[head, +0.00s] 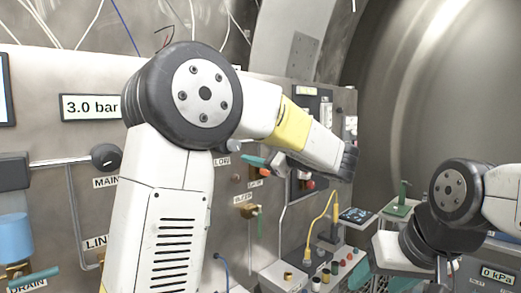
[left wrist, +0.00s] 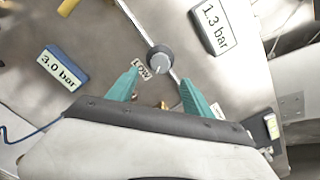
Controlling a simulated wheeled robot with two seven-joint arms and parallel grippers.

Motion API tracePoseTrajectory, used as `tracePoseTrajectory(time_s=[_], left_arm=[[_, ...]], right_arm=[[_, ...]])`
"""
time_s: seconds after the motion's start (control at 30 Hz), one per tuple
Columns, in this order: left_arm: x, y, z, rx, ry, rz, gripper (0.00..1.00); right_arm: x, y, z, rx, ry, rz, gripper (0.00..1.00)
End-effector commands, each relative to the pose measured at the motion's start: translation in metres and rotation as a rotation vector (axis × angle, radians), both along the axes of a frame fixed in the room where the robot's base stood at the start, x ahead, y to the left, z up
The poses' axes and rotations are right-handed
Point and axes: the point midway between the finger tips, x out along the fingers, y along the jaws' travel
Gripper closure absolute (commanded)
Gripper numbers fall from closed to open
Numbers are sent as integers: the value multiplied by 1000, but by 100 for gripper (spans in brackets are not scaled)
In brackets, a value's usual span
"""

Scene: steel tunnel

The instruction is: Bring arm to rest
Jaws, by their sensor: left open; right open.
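My left arm (head: 165,215) rises in the middle of the head view, bends at a dark round joint, and its yellow-banded forearm (head: 290,127) reaches right along the panel. My left gripper (left wrist: 160,76) is open and empty in the left wrist view, its two teal fingers apart. It faces the panel, with a dark round knob (left wrist: 160,60) beside the LOW label ahead, between the finger lines. In the head view a teal finger (head: 255,162) shows below the forearm. My right arm (head: 460,195) enters from the right edge, bent; its gripper is out of sight.
The steel panel carries a 3.0 bar display (head: 90,107), the MAIN knob (head: 106,157), pipes and a brass valve (head: 248,210). A yellow cable (head: 318,225) and a green-handled item (head: 401,195) stand between the arms. Curved tunnel wall (head: 430,90) lies behind at right.

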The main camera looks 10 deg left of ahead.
Motion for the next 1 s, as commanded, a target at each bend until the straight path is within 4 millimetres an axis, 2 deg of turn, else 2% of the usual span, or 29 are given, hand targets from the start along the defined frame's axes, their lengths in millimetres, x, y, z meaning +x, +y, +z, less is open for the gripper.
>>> tracePoseTrajectory(time_s=[0.23,0.37,0.47,0.5,0.6,0.7,0.8,0.9,1.0], left_arm=[[-2,5,-2,-14,5,6,41],[-18,38,-20,-140,43,45,41],[-53,79,-53,-358,89,115,41],[-72,94,-71,-474,103,150,41],[-124,115,-115,-784,108,243,41],[-174,113,-151,-1100,70,342,41],[-216,95,-175,-1416,-12,441,41],[-244,72,-187,-1696,-119,530,41],[-258,52,-189,-1912,-226,598,41]], right_arm=[[0,0,0,0,0,0,41],[0,0,0,0,0,0,41],[0,0,0,0,0,0,41],[0,0,0,0,0,0,41],[0,0,0,0,0,0,41],[0,0,0,0,0,0,41],[0,0,0,0,0,0,41],[0,0,0,0,0,0,41],[0,0,0,0,0,0,41]])
